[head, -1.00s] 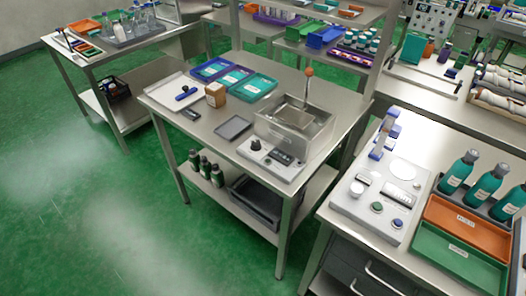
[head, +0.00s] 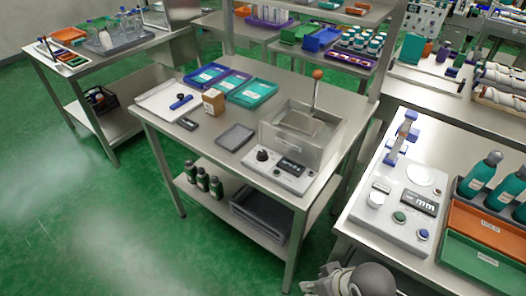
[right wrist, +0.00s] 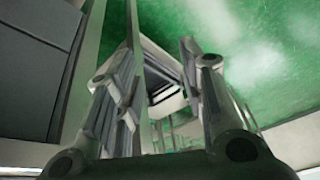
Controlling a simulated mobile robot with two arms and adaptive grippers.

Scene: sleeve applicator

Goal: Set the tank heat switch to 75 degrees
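The steel tank (head: 290,144) stands at the right end of the middle steel table, with a rod topped by an orange-brown ball (head: 318,74) rising at its back. A light control panel (head: 284,181) is at its front. The panel carries a black round knob (head: 262,155) and a dark display (head: 291,167); the knob's setting is too small to read. My right gripper (right wrist: 155,70) is open and empty in the right wrist view, with green floor beyond it. A grey part of my arm (head: 360,281) shows at the bottom of the head view, well short of the panel. My left gripper is out of view.
Left of the tank on the table (head: 222,165) are a dark flat tray (head: 235,137), a brown box (head: 213,101) and teal and purple trays (head: 250,91). A second panel with buttons (head: 401,217) sits on the right bench. Green floor is free in front.

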